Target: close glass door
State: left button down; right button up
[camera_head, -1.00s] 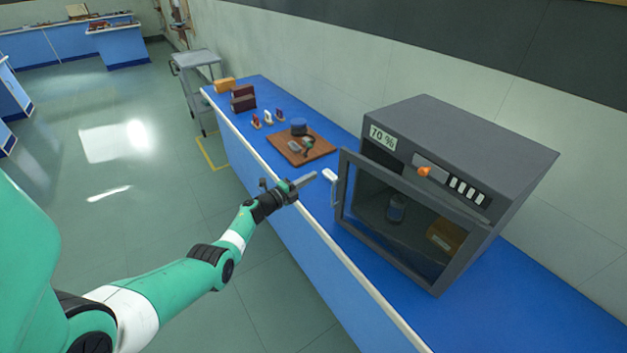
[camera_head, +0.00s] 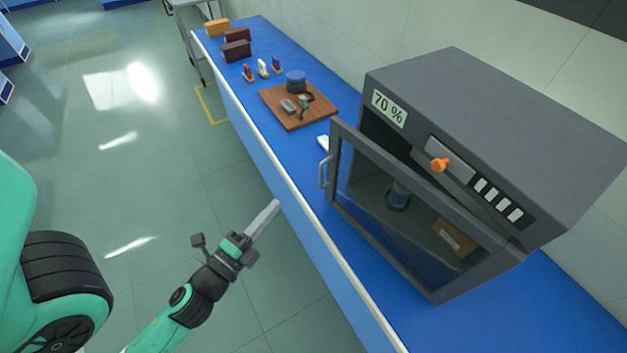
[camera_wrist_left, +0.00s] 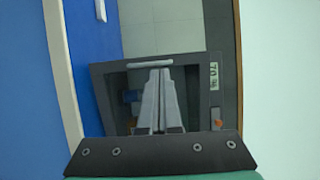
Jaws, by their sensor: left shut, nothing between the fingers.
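The glass door (camera_head: 373,237) of the grey cabinet (camera_head: 490,120) stands ajar, its handle side swung out from the cabinet front. Its light handle (camera_head: 324,171) is on the left edge of the frame. My left gripper (camera_head: 270,212) is shut and empty, in front of the bench edge, apart from the door and lower left of the handle. In the left wrist view, the shut fingers (camera_wrist_left: 158,85) point toward the door frame (camera_wrist_left: 100,90), and the handle (camera_wrist_left: 136,63) shows just past their tips. My right gripper is not in view.
A dark container (camera_head: 398,196) and a brown box (camera_head: 455,238) are inside the cabinet. A wooden board (camera_head: 298,106) with small items lies on the blue bench (camera_head: 243,85) to the left. Boxes (camera_head: 235,50) stand farther back. Open floor lies left of the bench.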

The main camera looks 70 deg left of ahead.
pick_arm(q)
jog(key=s+d+f+m+h, duration=0.1)
jog(key=d+f+h, duration=0.1)
jog(key=d+f, duration=0.1)
jog(key=p, duration=0.8)
send_near(320, 182)
jog(key=x, duration=0.6)
jog(key=shift+w, duration=0.1)
jog(key=shift+w+a+f, duration=0.15)
jog(key=shift+w+a, duration=0.05)
jog(key=shift+w, duration=0.05)
